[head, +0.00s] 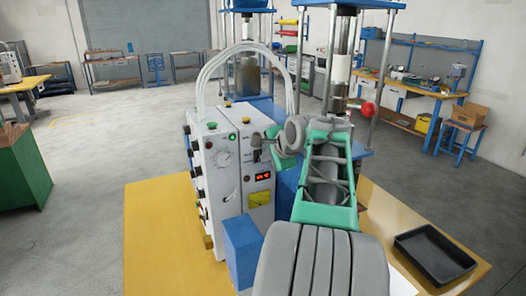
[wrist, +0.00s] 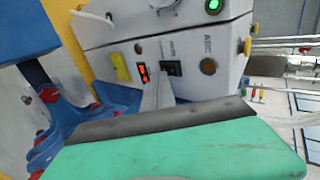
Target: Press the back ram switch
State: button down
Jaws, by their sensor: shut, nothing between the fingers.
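The white control box (head: 225,165) stands on the yellow bench in the head view, its panel facing me. In the wrist view its panel (wrist: 110,45) lies close ahead. A small black switch (wrist: 172,68) sits beside the red lit display (wrist: 143,73); its label is too blurred to read, so I cannot tell whether it is the back ram switch. My gripper (wrist: 158,92) is shut and empty, its pale fingertips pointing at the panel just below this switch and display. I cannot tell whether they touch. In the head view my arm partly hides the panel's right side.
Pale hoses (head: 213,65) arch above the box. A red ball knob (head: 369,109) stands at right. A black tray (head: 434,254) lies at the bench's right.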

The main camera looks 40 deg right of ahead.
aim_at(259, 152)
jog(key=shift+w+d+r, duration=0.15)
jog(key=shift+w+d, duration=0.05)
jog(key=shift+w, duration=0.4)
jog(key=shift+w+d+r, duration=0.1)
jog(key=shift+w+d, duration=0.05)
jog(key=shift+w, duration=0.4)
jog(key=shift+w+r+p, duration=0.35)
jog(key=shift+r+p, duration=0.05)
jog(key=shift+p, duration=0.5)
jog(key=shift+w+d+f, duration=0.1)
jog(key=shift+d+f, duration=0.05)
jog(key=shift+f, duration=0.15)
jog(key=shift+r+p, duration=0.65)
jog(key=shift+r, duration=0.2)
